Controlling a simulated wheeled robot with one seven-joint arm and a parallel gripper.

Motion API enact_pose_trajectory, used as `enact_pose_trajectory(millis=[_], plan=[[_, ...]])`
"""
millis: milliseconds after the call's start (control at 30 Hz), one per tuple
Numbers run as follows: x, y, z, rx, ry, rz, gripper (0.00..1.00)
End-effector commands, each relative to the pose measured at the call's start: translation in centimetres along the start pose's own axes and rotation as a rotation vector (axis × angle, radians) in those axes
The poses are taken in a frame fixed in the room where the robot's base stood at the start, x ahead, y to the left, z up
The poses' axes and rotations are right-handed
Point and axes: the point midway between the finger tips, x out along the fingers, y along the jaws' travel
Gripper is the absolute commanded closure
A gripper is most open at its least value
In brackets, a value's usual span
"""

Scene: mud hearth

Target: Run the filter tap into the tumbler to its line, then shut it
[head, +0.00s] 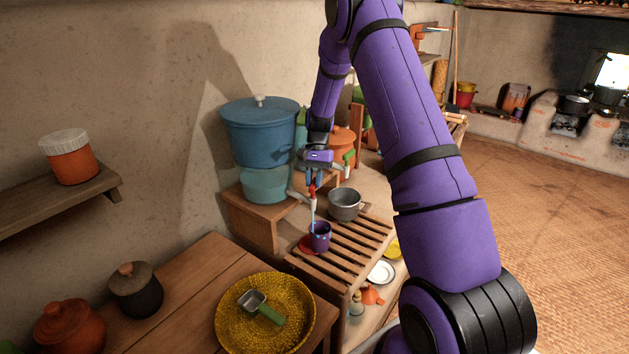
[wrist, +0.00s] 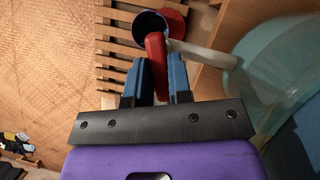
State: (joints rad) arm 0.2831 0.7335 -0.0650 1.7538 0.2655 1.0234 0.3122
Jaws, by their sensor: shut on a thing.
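The water filter is a blue pot (head: 262,135) over a teal lower vessel (head: 266,184), also at right in the wrist view (wrist: 262,62). Its pale tap (head: 298,196) has a red lever (wrist: 156,58). My gripper (head: 313,186) is shut on that lever, its blue fingers (wrist: 156,82) on either side of it. A purple dotted tumbler (head: 320,238) stands upright below the tap, on or against a red disc (head: 306,246). A thin pale-blue streak like running water (head: 313,214) reaches down to the tumbler. The water level and the line cannot be made out.
The tumbler stands on a slatted wooden rack (head: 345,255), with a grey pot (head: 345,204) close behind it. A yellow woven tray (head: 232,338) with a green-handled scoop (head: 262,308) is on the front table. Plates and small bottles lie below the rack.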

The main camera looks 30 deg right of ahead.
Motion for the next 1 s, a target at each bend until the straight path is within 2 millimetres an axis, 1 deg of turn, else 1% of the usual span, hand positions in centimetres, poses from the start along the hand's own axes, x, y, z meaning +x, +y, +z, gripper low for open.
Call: enact_pose_trajectory(millis=[67, 100, 167, 200, 467, 567, 667, 1000], plan=[[0.0, 0.0, 0.0, 0.001, 0.0, -0.001, 1.0], [0.0, 0.0, 0.0, 0.001, 0.0, -0.001, 0.74], [0.0, 0.0, 0.0, 0.001, 0.001, -0.001, 0.6], [0.0, 0.0, 0.0, 0.002, 0.001, -0.001, 0.55], [-0.1, 0.0, 0.0, 0.002, 0.001, -0.001, 0.55], [-0.6, 0.0, 0.0, 0.002, 0.002, -0.002, 0.55], [-1.9, 0.0, -0.1, 0.002, 0.003, -0.002, 0.55], [-8.1, 0.0, -0.1, 0.002, 0.004, -0.002, 0.55]])
